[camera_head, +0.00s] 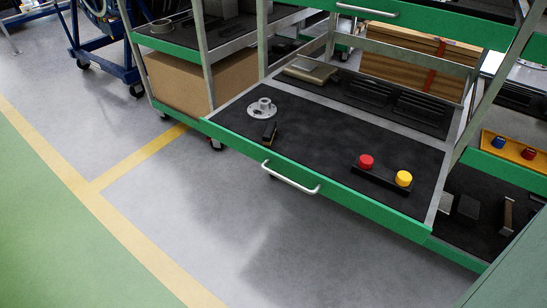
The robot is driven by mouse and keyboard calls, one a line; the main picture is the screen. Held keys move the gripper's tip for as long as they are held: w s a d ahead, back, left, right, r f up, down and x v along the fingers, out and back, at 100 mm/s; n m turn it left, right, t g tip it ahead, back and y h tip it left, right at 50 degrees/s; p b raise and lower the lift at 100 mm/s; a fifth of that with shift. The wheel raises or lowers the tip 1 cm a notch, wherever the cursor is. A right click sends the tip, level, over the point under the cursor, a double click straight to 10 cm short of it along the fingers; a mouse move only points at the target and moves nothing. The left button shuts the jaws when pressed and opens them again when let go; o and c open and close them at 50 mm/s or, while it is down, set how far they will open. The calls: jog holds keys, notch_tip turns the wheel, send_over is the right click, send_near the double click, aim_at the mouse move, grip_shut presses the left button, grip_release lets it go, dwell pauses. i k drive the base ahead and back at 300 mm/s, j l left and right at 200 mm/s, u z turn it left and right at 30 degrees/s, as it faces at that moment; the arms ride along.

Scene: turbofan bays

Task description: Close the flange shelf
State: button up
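One sliding shelf (330,128) with a black mat and a green front edge is pulled out of the rack towards me. A pale handle (290,178) is fixed on its green front. A grey metal flange (262,109) stands on its left part, with a small dark item with an orange-brown part (269,132) just in front. On the right lies a black block with a red cap (365,161) and a yellow cap (403,178). My gripper is not in view.
An upper shelf with a green front and handle (367,11) is above. Rack posts stand on both sides. A cardboard box (196,82) is on the left rack, and a yellow tray (517,151) is at the right. Grey floor (220,210) before the shelf is clear.

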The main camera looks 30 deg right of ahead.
aim_at(328, 115)
jog(key=i+l+u, duration=0.1)
jog(key=l, duration=0.45)
jog(key=i+l+u, duration=0.1)
jog(key=l, duration=0.4)
jog(key=i+l, duration=0.1)
jog(key=l, duration=0.4)
jog(key=i+l, duration=0.1)
jog(key=l, duration=0.4)
